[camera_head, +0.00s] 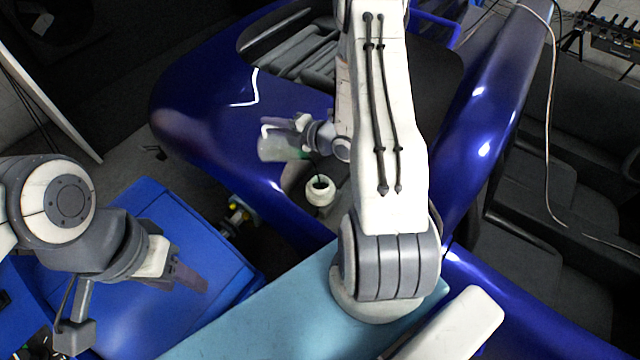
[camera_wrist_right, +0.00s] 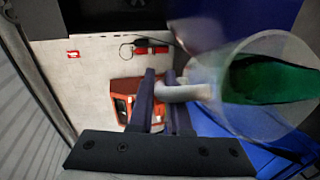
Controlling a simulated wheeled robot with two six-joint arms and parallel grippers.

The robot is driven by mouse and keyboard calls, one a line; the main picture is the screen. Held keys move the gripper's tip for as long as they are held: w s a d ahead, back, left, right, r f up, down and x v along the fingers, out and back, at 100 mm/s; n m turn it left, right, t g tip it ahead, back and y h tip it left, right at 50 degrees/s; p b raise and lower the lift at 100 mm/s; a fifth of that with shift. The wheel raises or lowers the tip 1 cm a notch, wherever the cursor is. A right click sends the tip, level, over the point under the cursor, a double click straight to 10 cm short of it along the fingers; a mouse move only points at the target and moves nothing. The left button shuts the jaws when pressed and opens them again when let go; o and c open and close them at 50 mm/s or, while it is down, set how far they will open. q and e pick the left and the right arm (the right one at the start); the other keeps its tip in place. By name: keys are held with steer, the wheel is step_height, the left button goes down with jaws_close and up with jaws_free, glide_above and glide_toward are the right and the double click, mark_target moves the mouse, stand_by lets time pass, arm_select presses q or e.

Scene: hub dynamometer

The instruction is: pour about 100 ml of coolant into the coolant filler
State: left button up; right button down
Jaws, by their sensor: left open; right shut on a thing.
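A translucent jug (camera_head: 278,147) with green coolant hangs above the blue bodywork in the head view. My right gripper (camera_head: 299,123) is shut on its handle. In the right wrist view my right gripper (camera_wrist_right: 163,100) pinches the pale handle (camera_wrist_right: 188,92), and green coolant (camera_wrist_right: 268,80) shows inside the clear jug wall. The coolant filler (camera_head: 320,190) is a white round neck with a dark open mouth, just below and right of the jug in the head view. I cannot tell the jug's exact tilt; no stream shows. My left gripper (camera_head: 188,275) is open and empty over a blue cabinet.
The blue cabinet (camera_head: 150,215) stands at lower left, and a light blue surface (camera_head: 255,320) lies at the bottom. Glossy blue car bodywork (camera_head: 200,90) surrounds the filler. A red-orange case (camera_wrist_right: 125,97) lies on the floor in the wrist view.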

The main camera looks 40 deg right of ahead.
steer(key=a+p, duration=0.1)
steer(key=p, duration=0.1)
steer(key=w+a+r+g+p, duration=0.1)
steer(key=p, duration=0.1)
steer(key=shift+w+a+r+p, duration=0.1)
steer(key=shift+w+r+p, duration=0.2)
steer(key=g+h, duration=0.1)
steer(key=w+a+f+n+g+h, duration=0.1)
steer(key=a+g+h, duration=0.1)
steer(key=shift+w+a+f+g+p, duration=0.1)
steer(key=shift+w+f+g+p, duration=0.1)
steer(key=shift+w+g+p, duration=0.15)
steer(key=shift+n+h, duration=0.3)
stand_by(0.9)
